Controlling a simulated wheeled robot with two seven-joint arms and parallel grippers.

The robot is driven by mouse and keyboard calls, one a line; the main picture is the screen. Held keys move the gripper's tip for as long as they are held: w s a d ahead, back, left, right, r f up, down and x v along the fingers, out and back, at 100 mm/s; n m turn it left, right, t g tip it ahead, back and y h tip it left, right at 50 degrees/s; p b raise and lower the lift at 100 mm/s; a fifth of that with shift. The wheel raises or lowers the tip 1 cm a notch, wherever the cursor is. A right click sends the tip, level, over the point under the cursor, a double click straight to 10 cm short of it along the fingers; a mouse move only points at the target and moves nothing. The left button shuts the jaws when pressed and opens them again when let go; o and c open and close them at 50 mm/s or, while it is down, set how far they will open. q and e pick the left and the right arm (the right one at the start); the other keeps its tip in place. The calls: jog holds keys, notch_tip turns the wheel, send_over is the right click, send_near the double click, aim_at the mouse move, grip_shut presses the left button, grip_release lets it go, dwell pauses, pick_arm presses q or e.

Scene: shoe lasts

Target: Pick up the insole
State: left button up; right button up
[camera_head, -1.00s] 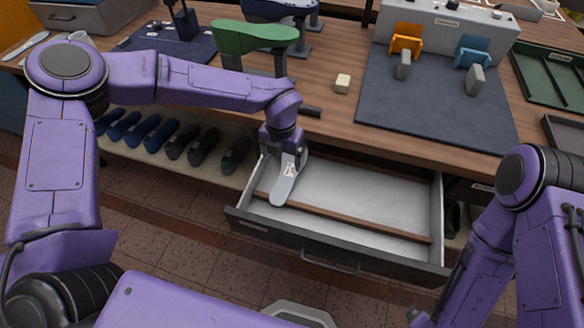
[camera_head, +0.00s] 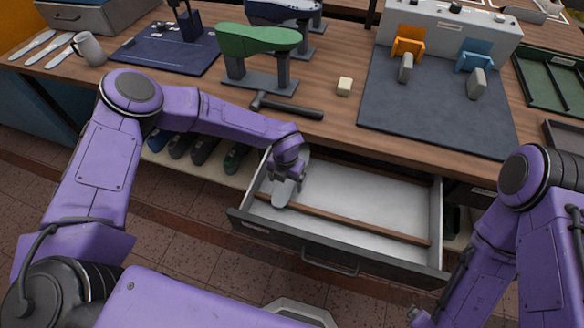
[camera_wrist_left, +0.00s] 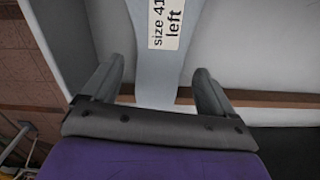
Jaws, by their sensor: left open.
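The grey insole (camera_head: 281,196) lies in the left part of the open drawer (camera_head: 375,205), across its wooden divider. The left wrist view shows the insole (camera_wrist_left: 160,72) with a white label reading "size 41 left". My left gripper (camera_head: 286,173) is above the insole, pointing down. In the left wrist view my left gripper (camera_wrist_left: 157,82) is open, with one finger on each side of the insole's narrow part and gaps between. In the head view the gripper hides part of the insole. My right arm is at the right, with its gripper out of view.
On the bench above stand a green shoe last (camera_head: 256,39) on its stand, a hammer (camera_head: 285,107), a small cream block (camera_head: 344,86) and a mug (camera_head: 88,48). A dark mat (camera_head: 435,110) lies further right. The drawer's right part is clear.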

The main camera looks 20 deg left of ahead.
pick_arm(q)
jog(key=shift+f, duration=0.25)
dwell(0.4)
jog(key=c, duration=1.1)
